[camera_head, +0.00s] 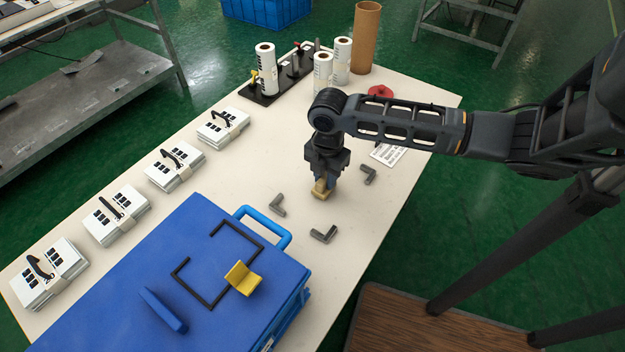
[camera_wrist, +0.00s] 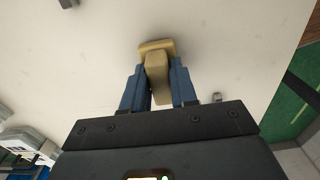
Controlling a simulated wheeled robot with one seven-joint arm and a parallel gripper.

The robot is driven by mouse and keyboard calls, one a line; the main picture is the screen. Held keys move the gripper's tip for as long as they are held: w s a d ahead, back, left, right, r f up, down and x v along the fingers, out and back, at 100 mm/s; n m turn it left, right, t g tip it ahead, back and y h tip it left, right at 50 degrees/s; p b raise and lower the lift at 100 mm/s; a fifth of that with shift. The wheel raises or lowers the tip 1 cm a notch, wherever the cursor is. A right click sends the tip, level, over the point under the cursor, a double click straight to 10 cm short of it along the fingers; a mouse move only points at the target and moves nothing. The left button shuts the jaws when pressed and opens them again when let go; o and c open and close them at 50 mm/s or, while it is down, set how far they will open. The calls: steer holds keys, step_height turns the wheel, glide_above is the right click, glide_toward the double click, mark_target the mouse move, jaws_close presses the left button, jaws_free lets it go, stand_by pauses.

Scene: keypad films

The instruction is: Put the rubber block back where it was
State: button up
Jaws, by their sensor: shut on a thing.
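The rubber block (camera_head: 321,191) is tan, with a wider end and a narrower stem. My gripper (camera_head: 325,177) points down and is shut on the block. In the wrist view the block (camera_wrist: 157,68) sits between the two blue-grey fingers of my gripper (camera_wrist: 159,88), with its wider end beyond the tips. The block is over the space among grey L-shaped corner pieces (camera_head: 277,205), (camera_head: 323,234) and (camera_head: 369,175) on the white table (camera_head: 240,175). I cannot tell whether it touches the table. My gripper hides the far side of that space.
A blue case (camera_head: 215,285) with a yellow piece (camera_head: 243,279) on its lid stands in front left. White packs (camera_head: 172,170) line the left edge. White rolls (camera_head: 266,70), a brown tube (camera_head: 365,38) and a red ring (camera_head: 380,91) are at the back. A printed sheet (camera_head: 388,155) lies right.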

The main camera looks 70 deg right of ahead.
steer(key=shift+f, duration=0.35)
steer(key=o, duration=0.9)
steer(key=shift+o, duration=0.2)
